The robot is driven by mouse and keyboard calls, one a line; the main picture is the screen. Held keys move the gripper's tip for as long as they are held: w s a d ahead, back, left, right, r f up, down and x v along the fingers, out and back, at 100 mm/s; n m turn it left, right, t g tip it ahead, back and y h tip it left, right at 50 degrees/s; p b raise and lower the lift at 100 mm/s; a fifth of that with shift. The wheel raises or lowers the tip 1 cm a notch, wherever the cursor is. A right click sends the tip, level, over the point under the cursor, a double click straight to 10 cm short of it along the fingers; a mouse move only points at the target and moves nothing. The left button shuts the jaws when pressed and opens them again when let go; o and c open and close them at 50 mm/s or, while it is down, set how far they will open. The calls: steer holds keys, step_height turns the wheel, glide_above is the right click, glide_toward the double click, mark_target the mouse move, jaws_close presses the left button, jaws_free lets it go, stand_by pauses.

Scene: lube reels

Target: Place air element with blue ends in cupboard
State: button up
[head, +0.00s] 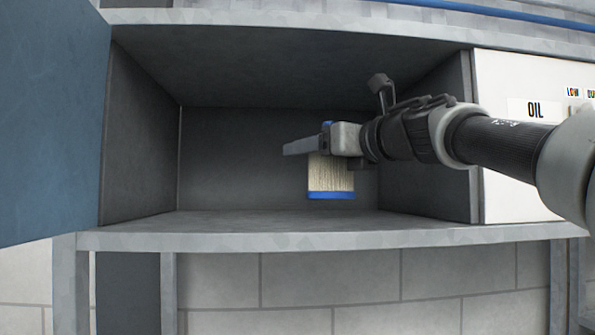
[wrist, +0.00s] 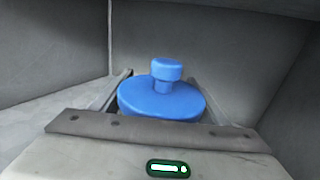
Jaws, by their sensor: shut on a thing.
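The air element (head: 331,175) is a pale pleated cylinder with a blue bottom end and a blue top end. In the head view it is inside the open cupboard (head: 300,232), upright, right of the middle. My gripper (head: 303,146) is shut on its upper part, reaching in from the right. In the wrist view the blue top end with its knob (wrist: 165,95) sits between the two fingers. The gripper hides most of the top end.
The blue cupboard door (head: 50,120) stands open at the left. The cupboard floor left of the element is clear. A grey ledge edges the front, and the side walls and ceiling enclose my arm.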

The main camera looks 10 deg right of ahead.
mark_target(315, 166)
step_height(315, 166, down, 3)
steer(key=shift+w+f, duration=0.2)
steer(key=shift+f+b, duration=0.2)
steer(key=shift+b, duration=0.1)
steer(key=o, duration=1.2)
steer(key=shift+o, duration=0.2)
